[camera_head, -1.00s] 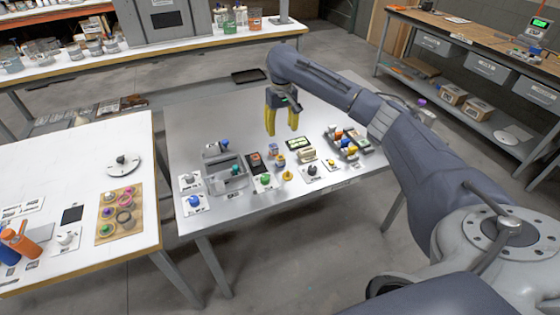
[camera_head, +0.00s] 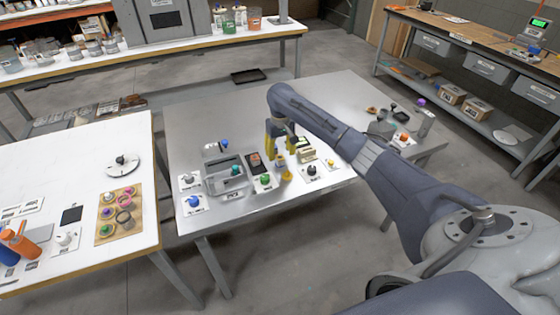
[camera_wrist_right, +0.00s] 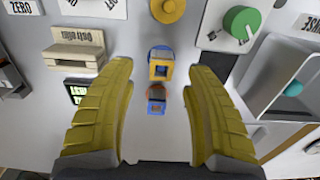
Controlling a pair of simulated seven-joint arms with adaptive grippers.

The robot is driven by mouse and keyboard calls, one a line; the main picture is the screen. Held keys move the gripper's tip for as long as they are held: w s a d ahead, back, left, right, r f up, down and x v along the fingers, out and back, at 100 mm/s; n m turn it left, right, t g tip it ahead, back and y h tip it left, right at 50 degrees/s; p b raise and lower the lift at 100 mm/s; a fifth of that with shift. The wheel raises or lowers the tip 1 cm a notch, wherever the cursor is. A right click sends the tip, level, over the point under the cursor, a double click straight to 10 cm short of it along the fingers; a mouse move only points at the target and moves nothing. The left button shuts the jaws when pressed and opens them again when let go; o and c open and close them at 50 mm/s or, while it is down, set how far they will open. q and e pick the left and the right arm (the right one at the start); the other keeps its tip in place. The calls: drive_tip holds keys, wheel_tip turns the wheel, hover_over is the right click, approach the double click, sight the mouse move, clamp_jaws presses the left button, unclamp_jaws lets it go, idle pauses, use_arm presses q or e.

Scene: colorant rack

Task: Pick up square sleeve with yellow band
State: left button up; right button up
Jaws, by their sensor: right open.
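The square sleeve with a yellow band (camera_wrist_right: 160,64) stands on the grey table, with blue behind its yellow front in the right wrist view. A second small square sleeve (camera_wrist_right: 156,99), blue with an orange-brown edge, stands close to it. My right gripper (camera_head: 281,152) is open and points down over these sleeves. In the right wrist view its yellow fingers (camera_wrist_right: 160,70) lie either side of the yellow-banded sleeve, with gaps on both sides. I cannot tell whether the fingertips are at its height. In the head view the sleeve (camera_head: 281,161) is small and partly hidden by the fingers.
A yellow round knob (camera_wrist_right: 167,10) and a green knob (camera_wrist_right: 242,22) stand near the sleeves. A beige block (camera_wrist_right: 76,50) and a dark display (camera_wrist_right: 80,91) are on one side, a grey bin (camera_wrist_right: 285,80) on the other. My right arm hides part of the table.

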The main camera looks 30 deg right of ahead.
sight(280, 158)
drive_tip(key=shift+f, duration=1.8)
drive_tip(key=shift+c, duration=0.2)
drive_tip(key=c, duration=0.9)
